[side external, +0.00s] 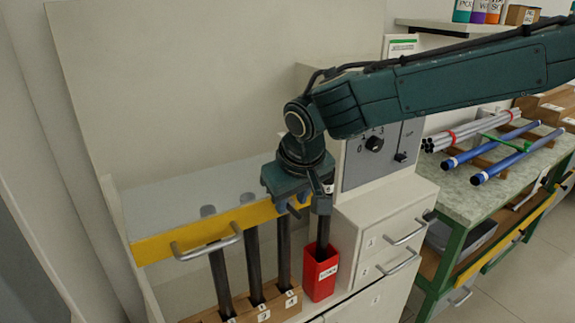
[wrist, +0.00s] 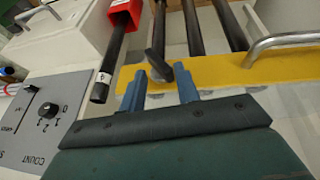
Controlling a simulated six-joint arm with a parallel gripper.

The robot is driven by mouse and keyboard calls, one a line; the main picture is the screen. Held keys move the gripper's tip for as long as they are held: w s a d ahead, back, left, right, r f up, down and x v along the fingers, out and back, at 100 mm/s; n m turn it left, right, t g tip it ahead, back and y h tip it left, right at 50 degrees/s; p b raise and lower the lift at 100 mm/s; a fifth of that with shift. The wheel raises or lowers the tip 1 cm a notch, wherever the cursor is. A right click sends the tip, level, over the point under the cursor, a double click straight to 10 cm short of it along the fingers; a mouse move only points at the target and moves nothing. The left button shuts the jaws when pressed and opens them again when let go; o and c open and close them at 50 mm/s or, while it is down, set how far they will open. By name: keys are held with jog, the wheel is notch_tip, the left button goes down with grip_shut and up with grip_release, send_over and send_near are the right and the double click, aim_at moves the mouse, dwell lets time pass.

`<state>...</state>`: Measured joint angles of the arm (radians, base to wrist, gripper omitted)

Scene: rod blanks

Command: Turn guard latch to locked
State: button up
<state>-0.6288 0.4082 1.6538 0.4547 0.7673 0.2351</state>
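The guard latch (wrist: 157,66) is a small dark lever on the yellow guard bar (wrist: 225,74) in the wrist view. My gripper (wrist: 159,88) is open there, with one blue finger on each side of the latch and visible gaps between. I cannot tell whether either finger touches it. In the side view, my gripper (side external: 293,207) points down at the right end of the yellow bar (side external: 190,240), and the latch is hidden behind it. Any lock markings are not readable.
Several dark rods stand in a wooden rack (side external: 262,312) behind the bar, which has a metal handle (side external: 207,246). A red bin (side external: 320,272) holds another rod close to my gripper. A dial panel (side external: 378,152) stands to the right, above white drawers (side external: 385,240).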

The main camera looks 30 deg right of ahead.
jog(key=shift+d+y, duration=0.25)
jog(key=shift+y, duration=0.25)
jog(key=shift+r, duration=0.2)
jog(key=v, duration=1.4)
jog(key=s+d, duration=0.6)
jog(key=d, duration=0.3)
jog(key=s+d+f, duration=0.1)
jog(key=s+d, duration=0.6)
jog(key=d, duration=0.2)
jog(key=shift+s+d+f+t, duration=0.25)
jog(key=shift+s+d+t, duration=0.05)
jog(key=shift+d+t, duration=0.1)
jog(key=shift+a, duration=0.1)
jog(key=shift+c, duration=0.2)
jog(key=shift+w+a, duration=0.1)
jog(key=shift+w, duration=0.05)
grip_shut()
jog(key=w+a+y, duration=0.2)
jog(key=w+a, duration=0.2)
jog(key=w, duration=0.3)
jog(key=w+a+g+y, duration=0.1)
jog(key=w+a+y, duration=0.1)
jog(key=w+a, duration=0.3)
jog(key=w, duration=0.3)
jog(key=shift+n+y, duration=0.3)
jog(key=shift+y, duration=0.1)
